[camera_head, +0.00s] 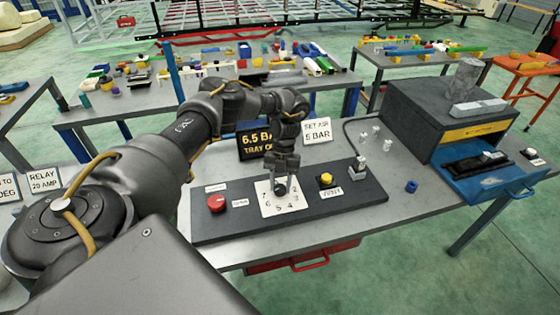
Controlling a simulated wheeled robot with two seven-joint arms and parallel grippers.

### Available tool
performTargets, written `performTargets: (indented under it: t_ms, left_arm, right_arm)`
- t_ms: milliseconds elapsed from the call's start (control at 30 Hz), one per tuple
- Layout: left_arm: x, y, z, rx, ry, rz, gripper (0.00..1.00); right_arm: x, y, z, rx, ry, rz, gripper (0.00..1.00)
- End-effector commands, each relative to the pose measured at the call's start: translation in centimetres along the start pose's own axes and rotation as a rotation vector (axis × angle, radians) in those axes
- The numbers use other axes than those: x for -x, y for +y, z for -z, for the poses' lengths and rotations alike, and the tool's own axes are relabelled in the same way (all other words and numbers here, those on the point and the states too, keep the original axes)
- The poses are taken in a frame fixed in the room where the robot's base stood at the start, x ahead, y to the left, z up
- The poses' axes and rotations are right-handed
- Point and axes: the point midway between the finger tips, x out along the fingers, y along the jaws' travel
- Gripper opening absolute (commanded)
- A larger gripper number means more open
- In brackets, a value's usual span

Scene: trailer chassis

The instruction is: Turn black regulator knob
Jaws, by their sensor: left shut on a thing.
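The black regulator knob (280,190) sits at the middle of a white dial plate (268,203) marked with numbers, on a dark control panel (236,229). My left gripper (281,176) comes down from above and is shut on the knob, hiding most of it. Which number the knob points to cannot be told. A display (256,144) behind the panel reads 6.5 BA and TRAY, partly covered by my arm. A white sign (318,132) beside it reads SET AIR 5 BAR. My right gripper is not in view.
A red button (216,203) is left of the dial; a yellow button (326,179) and a metal switch (360,167) are right of it. A dark cabinet (440,125) with an open blue drawer (487,185) stands at right. A blue ring (411,186) lies on the table.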

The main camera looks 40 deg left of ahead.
Motion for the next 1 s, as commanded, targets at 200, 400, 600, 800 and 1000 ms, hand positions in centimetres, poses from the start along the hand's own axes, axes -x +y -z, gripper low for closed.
performTargets:
  t_ms: [200,400,600,800,1000]
  left_arm:
    - [-0.10,-0.23,-0.02,-0.183,-0.001,-0.076,0.15]
    - [-0.11,-0.30,0.03,-0.321,0.000,-0.132,0.15]
    - [-0.13,-0.35,0.09,-0.416,0.001,-0.171,0.15]
    - [-0.13,-0.33,0.11,-0.469,0.001,-0.193,0.15]
    - [-0.14,-0.33,0.12,-0.487,0.001,-0.201,0.15]
  right_arm:
    - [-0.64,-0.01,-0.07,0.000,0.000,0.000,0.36]
    - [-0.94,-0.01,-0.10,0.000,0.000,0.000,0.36]
    - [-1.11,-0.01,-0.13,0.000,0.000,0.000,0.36]
    - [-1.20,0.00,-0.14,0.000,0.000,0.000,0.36]
    - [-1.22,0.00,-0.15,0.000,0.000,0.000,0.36]
